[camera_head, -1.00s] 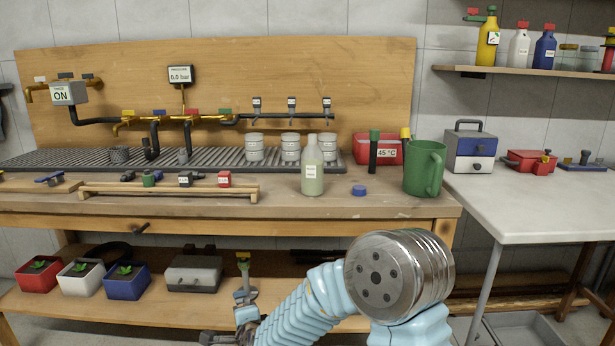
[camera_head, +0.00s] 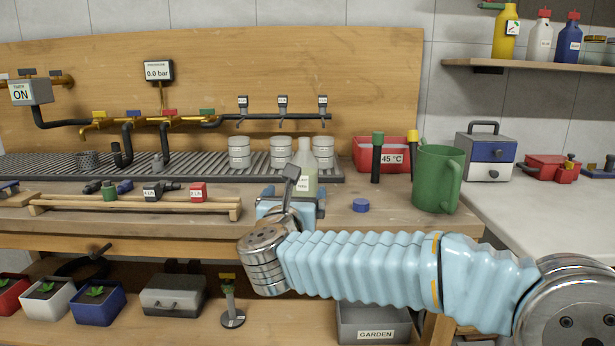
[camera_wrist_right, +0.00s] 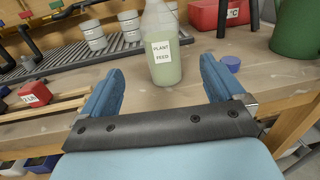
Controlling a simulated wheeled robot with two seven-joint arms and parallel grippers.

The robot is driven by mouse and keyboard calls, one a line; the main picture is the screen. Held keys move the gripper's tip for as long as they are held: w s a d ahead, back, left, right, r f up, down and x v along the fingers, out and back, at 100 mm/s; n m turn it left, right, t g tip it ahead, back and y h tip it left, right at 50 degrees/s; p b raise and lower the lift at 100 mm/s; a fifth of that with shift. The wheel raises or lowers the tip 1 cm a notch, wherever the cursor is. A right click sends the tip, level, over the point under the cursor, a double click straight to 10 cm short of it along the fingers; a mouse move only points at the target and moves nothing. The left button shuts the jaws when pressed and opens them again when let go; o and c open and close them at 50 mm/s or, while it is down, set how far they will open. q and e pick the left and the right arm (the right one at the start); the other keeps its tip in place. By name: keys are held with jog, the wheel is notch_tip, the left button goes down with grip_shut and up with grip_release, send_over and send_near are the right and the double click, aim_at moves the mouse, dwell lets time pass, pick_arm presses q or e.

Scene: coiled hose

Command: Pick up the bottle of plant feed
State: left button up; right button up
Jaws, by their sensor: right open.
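The plant feed bottle (camera_head: 306,161) stands upright on the wooden bench, partly hidden behind my right gripper in the head view. In the right wrist view the bottle (camera_wrist_right: 164,72) is translucent with pale green liquid and a white label reading PLANT FEED; its top is cut off. My right gripper (camera_head: 290,204) is at the bench's front edge, just in front of the bottle. In the right wrist view its two blue fingers (camera_wrist_right: 158,88) are spread apart with the bottle ahead, between their directions. Nothing is held. My left gripper is out of view.
A blue cap (camera_head: 361,205) lies right of the bottle, with a green mug (camera_head: 436,180) farther right. A wooden rack (camera_head: 135,206) with small fittings lies to the left. A GARDEN bin (camera_head: 375,322) sits below.

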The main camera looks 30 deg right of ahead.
aim_at(303, 177)
jog(key=x, duration=0.4)
jog(key=p+x, duration=0.1)
jog(key=x, duration=0.4)
jog(key=shift+d+r+p, duration=0.2)
jog(key=shift+p, duration=0.1)
jog(key=p+x, duration=0.1)
jog(key=x, duration=0.4)
jog(key=shift+w+r+p, duration=0.15)
jog(key=shift+w+p, duration=0.05)
jog(key=shift+p, duration=0.15)
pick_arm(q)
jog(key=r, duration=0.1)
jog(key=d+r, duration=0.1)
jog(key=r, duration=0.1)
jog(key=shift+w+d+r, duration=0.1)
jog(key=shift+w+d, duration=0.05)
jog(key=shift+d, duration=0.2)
pick_arm(e)
jog(key=shift+c, duration=0.2)
jog(key=c, duration=1.2)
jog(key=shift+c, duration=0.4)
jog(key=shift+r, duration=0.15)
